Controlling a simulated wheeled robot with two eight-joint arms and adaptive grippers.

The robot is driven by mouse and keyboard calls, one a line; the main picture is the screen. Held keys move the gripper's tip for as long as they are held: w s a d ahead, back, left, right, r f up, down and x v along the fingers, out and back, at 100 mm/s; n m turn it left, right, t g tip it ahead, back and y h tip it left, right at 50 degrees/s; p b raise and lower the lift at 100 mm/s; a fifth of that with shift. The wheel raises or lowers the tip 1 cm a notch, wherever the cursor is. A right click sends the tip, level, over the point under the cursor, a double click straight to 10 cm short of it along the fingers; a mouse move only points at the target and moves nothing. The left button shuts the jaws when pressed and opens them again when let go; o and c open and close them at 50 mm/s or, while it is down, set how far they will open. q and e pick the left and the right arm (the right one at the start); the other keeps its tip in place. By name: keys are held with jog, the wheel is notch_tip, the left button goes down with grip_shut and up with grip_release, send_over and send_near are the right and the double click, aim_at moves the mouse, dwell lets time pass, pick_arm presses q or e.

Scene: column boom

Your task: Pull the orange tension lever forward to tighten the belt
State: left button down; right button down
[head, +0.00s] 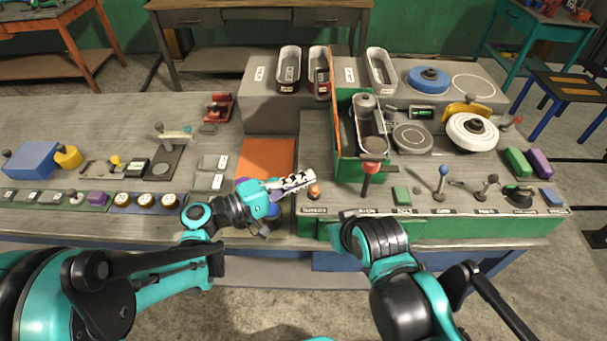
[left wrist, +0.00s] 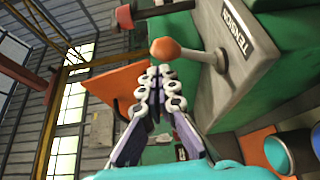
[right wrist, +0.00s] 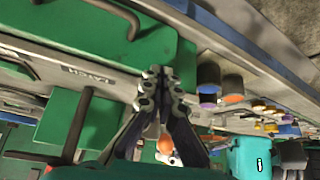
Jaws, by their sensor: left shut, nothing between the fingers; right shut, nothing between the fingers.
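The orange tension lever's ball knob (head: 315,190) stands at the left front of the green-edged machine bench, above a small label. In the left wrist view the orange knob (left wrist: 165,50) sits on a short arm beside a plate reading TENSION. My left gripper (head: 311,177) is shut and empty, its white-dotted fingers pointing right just behind and above the knob in the head view. In the left wrist view its fingertips (left wrist: 160,72) lie close to the knob; contact cannot be told. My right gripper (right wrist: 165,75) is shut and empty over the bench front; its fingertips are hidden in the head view.
A red-knobbed lever (head: 372,168) rises right of the orange knob, before a green and orange upright panel (head: 347,160). Blue-knobbed (head: 443,170) and black-knobbed (head: 491,180) levers stand farther right. An orange square (head: 267,158) lies clear behind my left gripper.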

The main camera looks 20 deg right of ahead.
pick_arm(q)
jog(key=shift+s+a+f, duration=0.1)
jog(key=shift+s+f, duration=0.05)
jog(key=shift+s, duration=0.25)
jog(key=shift+s+f, duration=0.1)
jog(key=shift+s, duration=0.1)
dwell(0.3)
jog(key=shift+w+r, duration=0.2)
jog(key=shift+r, duration=0.1)
jog(key=shift+w+r+p, duration=0.7)
jog(key=shift+w+r, duration=0.35)
jog(key=a+f, duration=0.3)
jog(key=a, duration=0.6)
jog(key=shift+s+a+f+p, duration=0.2)
jog(key=shift+p, duration=0.2)
